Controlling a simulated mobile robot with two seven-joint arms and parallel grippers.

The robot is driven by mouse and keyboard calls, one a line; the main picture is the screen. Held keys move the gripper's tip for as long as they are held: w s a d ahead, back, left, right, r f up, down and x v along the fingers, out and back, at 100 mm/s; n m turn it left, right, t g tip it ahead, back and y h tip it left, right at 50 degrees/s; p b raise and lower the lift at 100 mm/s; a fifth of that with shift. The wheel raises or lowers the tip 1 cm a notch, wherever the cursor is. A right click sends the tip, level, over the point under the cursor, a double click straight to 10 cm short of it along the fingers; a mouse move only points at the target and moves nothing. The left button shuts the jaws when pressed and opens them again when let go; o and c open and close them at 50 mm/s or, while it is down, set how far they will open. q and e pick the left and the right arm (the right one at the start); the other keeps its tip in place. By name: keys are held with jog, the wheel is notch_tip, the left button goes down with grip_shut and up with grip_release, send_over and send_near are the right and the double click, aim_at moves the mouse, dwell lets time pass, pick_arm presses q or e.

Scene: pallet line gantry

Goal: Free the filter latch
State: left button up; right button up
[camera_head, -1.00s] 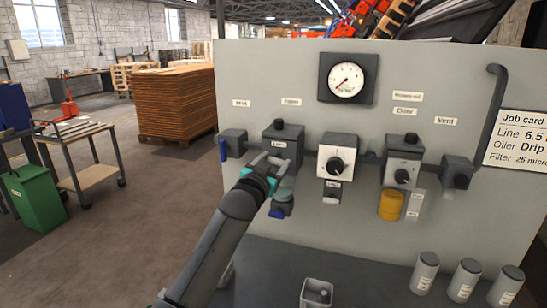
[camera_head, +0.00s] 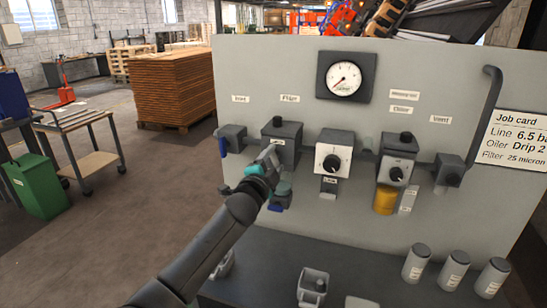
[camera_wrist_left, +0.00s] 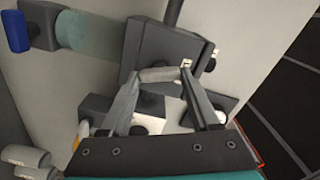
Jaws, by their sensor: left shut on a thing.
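The filter unit (camera_head: 283,137) is a dark grey block with a black knob on top, at the left of the grey panel. Its clear bowl (camera_head: 285,188) with a blue bottom hangs below, partly hidden by my arm. My left gripper (camera_head: 272,156) is at the front of the filter's lower edge. In the left wrist view, my left gripper (camera_wrist_left: 160,82) has its fingers close against the filter housing (camera_wrist_left: 163,48). It is shut on a small pale grey bar (camera_wrist_left: 160,75) there, which seems to be the filter latch. My right gripper is not in view.
The inlet valve (camera_head: 232,138) with a blue handle is left of the filter. The regulator (camera_head: 333,157) and the oiler (camera_head: 397,160) with a yellow bowl are to the right. A grey cup (camera_head: 313,286) and several canisters (camera_head: 416,262) stand on the ledge below.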

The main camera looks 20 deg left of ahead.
pick_arm(q)
jog(key=shift+f+m+p, duration=0.1)
jog(key=shift+m+p, duration=0.3)
jog(key=shift+m, duration=1.8)
jog(key=o, duration=1.4)
jog(key=shift+c, duration=0.2)
jog(key=s, duration=1.5)
jog(key=shift+s+a, duration=0.15)
jog(key=shift+a, duration=0.1)
